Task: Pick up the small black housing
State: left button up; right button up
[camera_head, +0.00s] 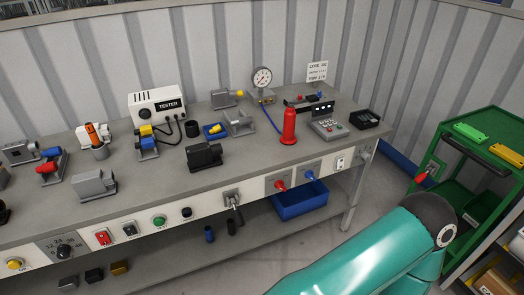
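A black housing (206,155), block-shaped with a short stub at its right end, sits on the grey workbench (255,150) near the front edge, left of the middle. A small dark block (94,275) lies on the lower shelf. I cannot tell for sure which of these is the named housing. A teal arm link of mine comes in at the bottom right, well away from the bench top. Neither gripper is in view.
Grey motor-like units, a white tester (157,104), a pressure gauge (262,78), a red bottle (289,126), a keypad box (328,128) and a black tray (364,119) stand on the bench. Switches line its front. A green cart (483,181) stands at the right.

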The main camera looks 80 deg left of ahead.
aim_at(202, 156)
jog(key=z, duration=0.35)
jog(key=i, duration=0.6)
jog(key=u, duration=1.9)
jog(key=i, duration=0.25)
jog(key=u, duration=2.5)
jog(key=k, duration=0.4)
jog(key=u, duration=0.4)
jog(key=i, duration=1.45)
jog(key=z, duration=0.35)
